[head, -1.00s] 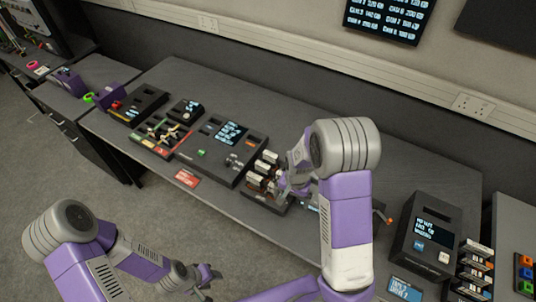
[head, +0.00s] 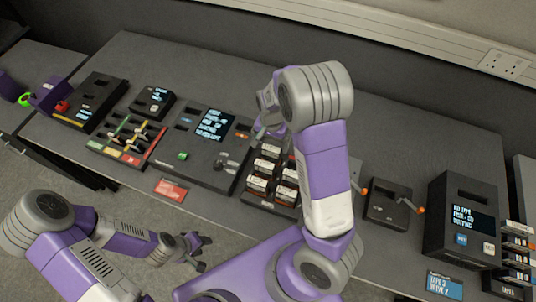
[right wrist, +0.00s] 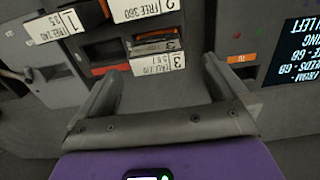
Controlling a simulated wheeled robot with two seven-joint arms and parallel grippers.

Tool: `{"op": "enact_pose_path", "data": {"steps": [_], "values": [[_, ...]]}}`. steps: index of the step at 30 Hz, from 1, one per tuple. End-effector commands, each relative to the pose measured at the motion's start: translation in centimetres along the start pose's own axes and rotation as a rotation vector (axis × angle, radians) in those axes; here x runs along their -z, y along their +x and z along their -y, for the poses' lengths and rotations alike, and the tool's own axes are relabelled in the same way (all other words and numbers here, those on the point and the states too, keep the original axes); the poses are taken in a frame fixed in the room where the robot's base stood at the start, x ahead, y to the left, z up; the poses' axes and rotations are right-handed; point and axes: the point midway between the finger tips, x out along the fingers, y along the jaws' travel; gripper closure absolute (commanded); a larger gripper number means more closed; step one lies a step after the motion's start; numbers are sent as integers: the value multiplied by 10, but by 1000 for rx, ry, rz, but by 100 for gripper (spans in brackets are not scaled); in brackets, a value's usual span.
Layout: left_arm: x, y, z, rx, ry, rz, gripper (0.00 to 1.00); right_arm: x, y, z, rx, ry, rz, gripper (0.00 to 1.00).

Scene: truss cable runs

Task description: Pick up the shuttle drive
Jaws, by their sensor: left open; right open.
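Several drives with white labels stand in a dark rack (head: 250,200) on the bench, in the head view. I cannot tell which is the shuttle drive; no readable label names it. In the right wrist view, upside-down labels mark slots 1 (right wrist: 66,22), 2 (right wrist: 147,8) and 3 (right wrist: 160,62). A drive with an orange-brown edge (right wrist: 155,34) sits by label 3. My right gripper (head: 264,130) is open and empty by the rack's far end; its fingers (right wrist: 160,85) flank the label 3 area, apart from the drive. My left gripper (head: 192,252) is open and empty in front of the bench.
A small box with an orange-tipped lever (head: 390,205) and a dark unit with a screen (head: 462,215) stand right. A red sign (head: 171,189) is at the bench's front edge.

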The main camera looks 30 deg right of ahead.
Motion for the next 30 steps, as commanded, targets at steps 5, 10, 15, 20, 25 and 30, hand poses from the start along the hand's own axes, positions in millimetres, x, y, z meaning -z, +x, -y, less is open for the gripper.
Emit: {"op": "enact_pose_path", "data": {"steps": [5, 10, 15, 20, 25, 30], "values": [[0, 4, 1, 0, 0, 0, 57, 0, 21, -1, -3, 0, 2, 0], [0, 7, 3, 0, 0, 0, 57, -1, 45, -2, -5, 1, 4, 0], [1, 11, 4, 0, 0, 0, 57, 0, 67, -2, -3, -1, 1, 0], [1, 11, 4, 0, 0, 0, 57, 0, 71, -2, -1, -1, 0, 0], [1, 11, 4, 0, 0, 0, 57, 0, 71, -2, -1, -1, 0, 5], [1, 11, 4, 0, 0, 0, 57, 0, 70, -2, -1, -1, 0, 31]]}}
